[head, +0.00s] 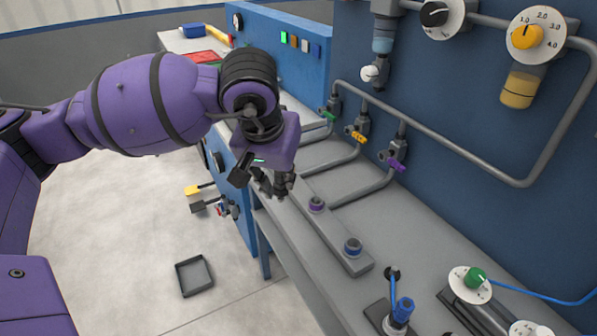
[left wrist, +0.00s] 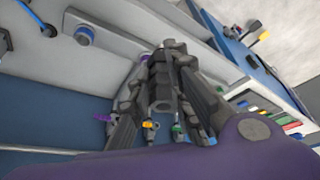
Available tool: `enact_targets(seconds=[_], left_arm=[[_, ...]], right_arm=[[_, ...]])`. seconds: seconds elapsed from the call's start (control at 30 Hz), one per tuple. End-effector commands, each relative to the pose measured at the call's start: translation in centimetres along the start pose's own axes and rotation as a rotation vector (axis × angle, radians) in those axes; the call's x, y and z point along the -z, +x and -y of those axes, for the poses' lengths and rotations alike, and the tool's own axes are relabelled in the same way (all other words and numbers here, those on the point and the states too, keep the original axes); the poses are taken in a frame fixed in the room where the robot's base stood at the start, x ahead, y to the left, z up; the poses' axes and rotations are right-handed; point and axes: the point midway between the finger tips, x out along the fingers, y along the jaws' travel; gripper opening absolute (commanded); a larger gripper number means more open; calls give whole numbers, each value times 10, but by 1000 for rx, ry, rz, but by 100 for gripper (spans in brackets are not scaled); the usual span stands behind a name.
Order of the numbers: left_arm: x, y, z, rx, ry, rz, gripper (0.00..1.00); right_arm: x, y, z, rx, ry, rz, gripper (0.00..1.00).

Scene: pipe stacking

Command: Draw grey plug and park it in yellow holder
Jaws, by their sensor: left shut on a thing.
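My left gripper (head: 272,186) is low over the far end of the grey socket bar (head: 333,232) on the bench. In the left wrist view its dark fingers (left wrist: 168,52) close together on a small grey piece, which I take to be the grey plug; the fingers hide most of it. I cannot tell whether the plug is in its socket or clear of it. Nearer on the bar are a purple-ringed socket (head: 317,204) and a blue-ringed one (head: 352,247). A yellow piece (head: 193,190), perhaps the yellow holder, sticks out from the blue cabinet's side. My right gripper is out of view.
Grey pipes with green, yellow (head: 357,136) and purple (head: 396,164) valves run along the blue wall beside the bar. A blue-topped fitting (head: 402,312) and dials stand near. A dark tray (head: 194,275) lies on the open floor.

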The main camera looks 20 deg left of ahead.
Motion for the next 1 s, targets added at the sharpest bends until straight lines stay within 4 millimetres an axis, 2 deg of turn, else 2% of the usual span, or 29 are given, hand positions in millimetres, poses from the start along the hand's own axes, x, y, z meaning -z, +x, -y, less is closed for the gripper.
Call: enact_targets(seconds=[0.47,1.0], left_arm=[[0,-5,0,0,0,-1,0],[16,-45,-2,0,0,-4,0]], right_arm=[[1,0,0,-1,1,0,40],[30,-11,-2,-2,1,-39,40]])
